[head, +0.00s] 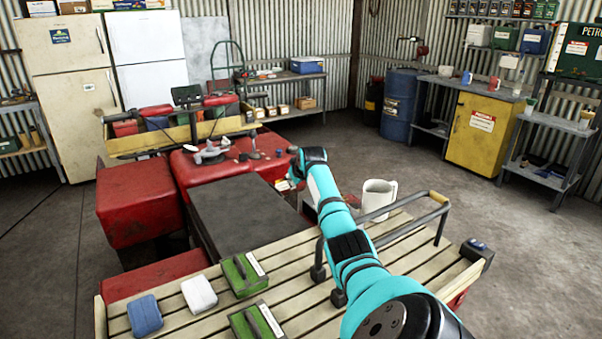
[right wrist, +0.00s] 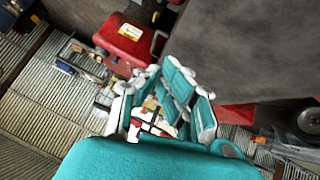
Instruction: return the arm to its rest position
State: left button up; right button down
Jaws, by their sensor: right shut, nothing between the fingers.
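My right arm (head: 333,210) is teal with black joints. In the head view it reaches from the bottom right up over the slatted wooden rack (head: 300,262) toward the red quad body. Its gripper end is mostly hidden behind the arm there. In the right wrist view my right gripper (right wrist: 165,82) shows teal and white fingers, shut and with nothing held between them. Beyond the fingers lie red bodywork and a dark surface. My left arm and gripper are in neither view.
Two green boxes (head: 243,274), a white block (head: 199,293) and a blue block (head: 145,315) sit on the rack. The concrete floor at right is clear.

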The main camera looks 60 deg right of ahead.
jog(key=shift+s+d+b+v, duration=0.1)
jog(key=shift+d+b+v, duration=0.05)
jog(key=shift+v, duration=0.75)
jog(key=shift+s+d+b+v, duration=0.1)
jog(key=shift+d+b+v, duration=0.05)
jog(key=shift+v, duration=0.75)
jog(key=shift+s+d+b+v, duration=0.15)
jog(key=shift+v, duration=0.75)
jog(key=shift+r, duration=0.1)
